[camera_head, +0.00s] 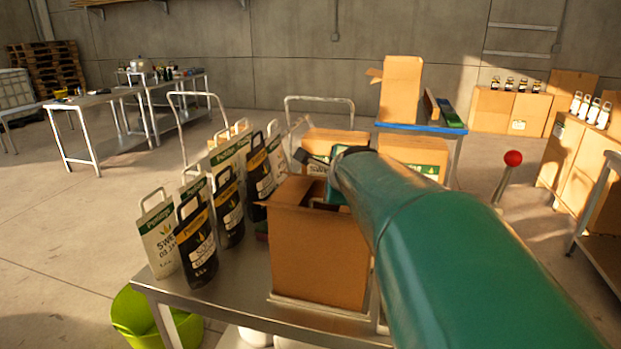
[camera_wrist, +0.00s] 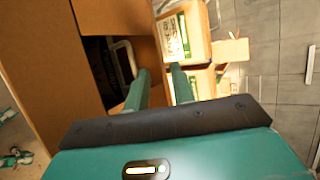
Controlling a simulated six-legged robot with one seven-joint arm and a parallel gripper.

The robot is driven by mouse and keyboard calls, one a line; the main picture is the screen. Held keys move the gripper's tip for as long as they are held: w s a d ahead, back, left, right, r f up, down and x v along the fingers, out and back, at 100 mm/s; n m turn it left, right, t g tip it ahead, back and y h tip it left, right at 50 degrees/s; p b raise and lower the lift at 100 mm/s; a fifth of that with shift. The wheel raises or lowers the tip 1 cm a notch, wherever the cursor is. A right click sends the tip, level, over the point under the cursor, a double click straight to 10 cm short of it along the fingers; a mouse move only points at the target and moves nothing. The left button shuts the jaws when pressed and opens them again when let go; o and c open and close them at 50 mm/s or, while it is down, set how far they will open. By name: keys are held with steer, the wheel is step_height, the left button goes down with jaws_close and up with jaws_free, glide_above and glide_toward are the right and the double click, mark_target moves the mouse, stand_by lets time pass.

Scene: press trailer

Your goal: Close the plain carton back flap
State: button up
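The plain carton (camera_head: 318,257) stands upright on the steel table, with its top open and a dark inside. My gripper (camera_head: 340,185) is over its far side, and my green arm hides the carton's right part. In the wrist view the carton (camera_wrist: 40,75) fills the left, with a dark opening and a pale bag handle inside. My gripper (camera_wrist: 161,69) has its two green fingers apart. A brown cardboard panel shows behind and between them; I cannot tell whether it is the back flap or whether the fingers touch it.
Several black and white handled bags (camera_head: 202,240) stand close left of the carton. Labelled cartons (camera_head: 413,150) stand behind it. A blue-edged table (camera_head: 420,127) holds a tall open carton. A red-knobbed lever (camera_head: 513,158) stands to the right. A green bucket (camera_head: 140,320) is below the table.

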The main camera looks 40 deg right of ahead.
steer(key=v, duration=0.6)
